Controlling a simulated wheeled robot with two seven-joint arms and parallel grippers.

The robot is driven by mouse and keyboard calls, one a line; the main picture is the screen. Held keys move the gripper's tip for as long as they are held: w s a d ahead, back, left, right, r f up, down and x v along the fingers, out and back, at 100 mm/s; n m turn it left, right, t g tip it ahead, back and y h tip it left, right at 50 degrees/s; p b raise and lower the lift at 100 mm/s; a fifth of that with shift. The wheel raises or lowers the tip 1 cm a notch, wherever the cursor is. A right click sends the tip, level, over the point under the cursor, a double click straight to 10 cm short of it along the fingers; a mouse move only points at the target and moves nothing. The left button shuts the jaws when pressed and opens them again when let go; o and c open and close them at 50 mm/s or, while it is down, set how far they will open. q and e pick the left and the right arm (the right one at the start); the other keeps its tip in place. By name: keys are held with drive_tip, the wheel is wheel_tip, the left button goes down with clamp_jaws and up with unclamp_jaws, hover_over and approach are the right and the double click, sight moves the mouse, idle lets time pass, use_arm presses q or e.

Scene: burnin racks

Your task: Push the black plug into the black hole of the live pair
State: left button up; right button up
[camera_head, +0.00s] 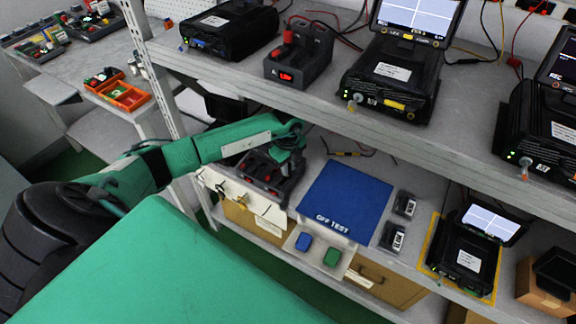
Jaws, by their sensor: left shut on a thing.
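My left gripper (287,158) hangs at the end of the green arm, over a dark block with red parts (262,176) on the lower shelf. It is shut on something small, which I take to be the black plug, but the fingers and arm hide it. I cannot make out the black hole, or whether the plug touches the block. Another dark unit with a red lit display and red posts (285,76) stands on the upper shelf. I cannot tell from here which is the live pair. My right gripper is not in view.
A blue mat marked "OFF TEST" (345,200) lies bare right of the block. Small black labelled units (393,237) and a screened device (465,255) stand further right. The upper shelf's front edge (330,113) runs close above the gripper.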

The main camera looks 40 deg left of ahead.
use_arm(q)
drive_tip(key=shift+f+b, duration=0.4)
drive_tip(key=shift+f, duration=0.55)
idle(0.8)
drive_tip(key=shift+r, duration=0.15)
drive_tip(key=shift+r+p, duration=1.2)
drive_tip(key=shift+r, duration=0.15)
